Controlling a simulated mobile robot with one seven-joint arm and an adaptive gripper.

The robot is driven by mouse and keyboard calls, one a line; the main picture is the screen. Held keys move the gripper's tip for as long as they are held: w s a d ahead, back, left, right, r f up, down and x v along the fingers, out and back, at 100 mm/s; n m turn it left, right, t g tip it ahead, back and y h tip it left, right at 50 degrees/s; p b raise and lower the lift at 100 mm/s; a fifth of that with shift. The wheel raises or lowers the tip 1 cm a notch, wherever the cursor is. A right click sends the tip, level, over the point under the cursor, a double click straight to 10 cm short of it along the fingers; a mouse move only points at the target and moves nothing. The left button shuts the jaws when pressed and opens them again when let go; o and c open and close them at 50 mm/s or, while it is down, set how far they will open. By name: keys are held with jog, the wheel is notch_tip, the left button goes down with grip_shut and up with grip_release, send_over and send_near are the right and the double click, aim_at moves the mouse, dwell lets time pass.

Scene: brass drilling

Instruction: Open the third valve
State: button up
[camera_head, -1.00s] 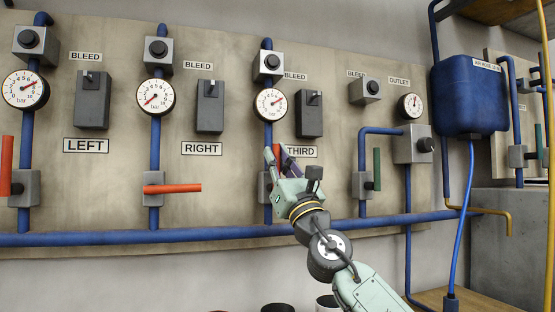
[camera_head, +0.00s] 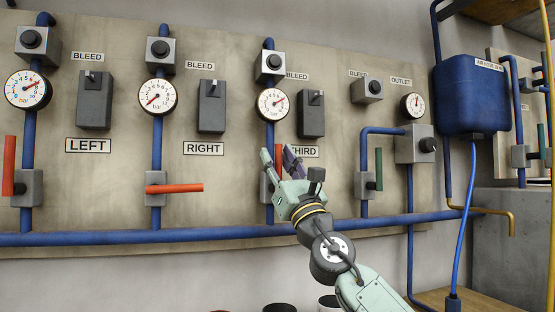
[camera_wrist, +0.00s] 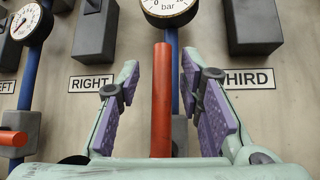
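The third valve has a red lever (camera_wrist: 162,100) that stands upright on the blue pipe under the third gauge (camera_head: 272,104). A small part of the lever (camera_head: 278,158) shows between my fingers in the head view. The THIRD label (camera_head: 303,151) is partly covered by a finger. My gripper (camera_head: 280,160) is open at the valve. In the wrist view its two purple-padded fingers (camera_wrist: 161,95) stand on either side of the lever, with a visible gap on each side. The valve body is mostly hidden by my gripper.
The left valve's red lever (camera_head: 9,165) stands upright; the right valve's red lever (camera_head: 174,188) lies horizontal. A green lever (camera_head: 379,168) is to the right. A blue pipe (camera_head: 180,235) runs along the panel below. A blue tank (camera_head: 471,95) hangs at the right.

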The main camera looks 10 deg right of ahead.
jog(key=v, duration=1.1)
jog(key=shift+s+f, duration=0.15)
jog(key=shift+f, duration=0.05)
jog(key=shift+d, duration=0.1)
